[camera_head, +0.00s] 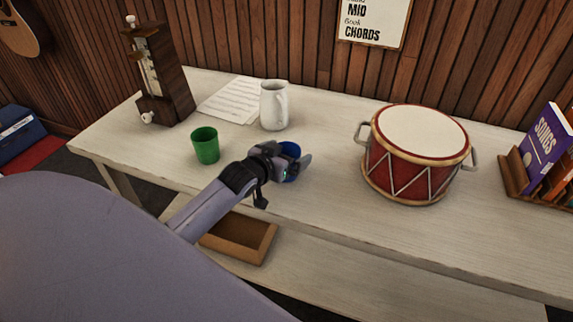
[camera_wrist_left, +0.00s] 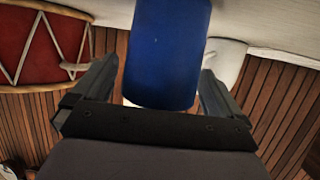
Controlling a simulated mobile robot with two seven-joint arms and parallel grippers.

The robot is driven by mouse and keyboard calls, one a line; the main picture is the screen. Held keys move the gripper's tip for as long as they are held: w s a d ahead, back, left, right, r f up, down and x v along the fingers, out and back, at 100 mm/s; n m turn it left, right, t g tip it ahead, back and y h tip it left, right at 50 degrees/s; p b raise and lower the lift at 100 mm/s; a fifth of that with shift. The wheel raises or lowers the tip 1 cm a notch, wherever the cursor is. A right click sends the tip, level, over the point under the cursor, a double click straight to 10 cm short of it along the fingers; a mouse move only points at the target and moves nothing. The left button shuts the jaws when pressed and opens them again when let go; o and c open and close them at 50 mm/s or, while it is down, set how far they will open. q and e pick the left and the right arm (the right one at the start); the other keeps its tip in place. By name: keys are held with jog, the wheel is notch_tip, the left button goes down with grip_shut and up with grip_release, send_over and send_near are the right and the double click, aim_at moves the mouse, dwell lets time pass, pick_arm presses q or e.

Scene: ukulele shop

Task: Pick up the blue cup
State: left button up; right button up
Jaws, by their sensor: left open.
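The blue cup (camera_head: 291,151) stands on the white table, partly hidden behind my left gripper (camera_head: 289,166) in the head view. In the left wrist view the blue cup (camera_wrist_left: 167,55) fills the space between the two fingers of my left gripper (camera_wrist_left: 160,85). The fingers are open, one on each side of the cup. I cannot tell whether either finger touches it. My right gripper does not show.
A green cup (camera_head: 206,146) and a white pitcher (camera_head: 273,106) stand near the blue cup. A red drum (camera_head: 416,156) is to the right. A metronome (camera_head: 160,75) and sheet music (camera_head: 231,100) are at the back left. A book rack (camera_head: 514,172) stands at the right.

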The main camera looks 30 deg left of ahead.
pick_arm(q)
jog(key=c, duration=1)
jog(key=shift+r, duration=0.1)
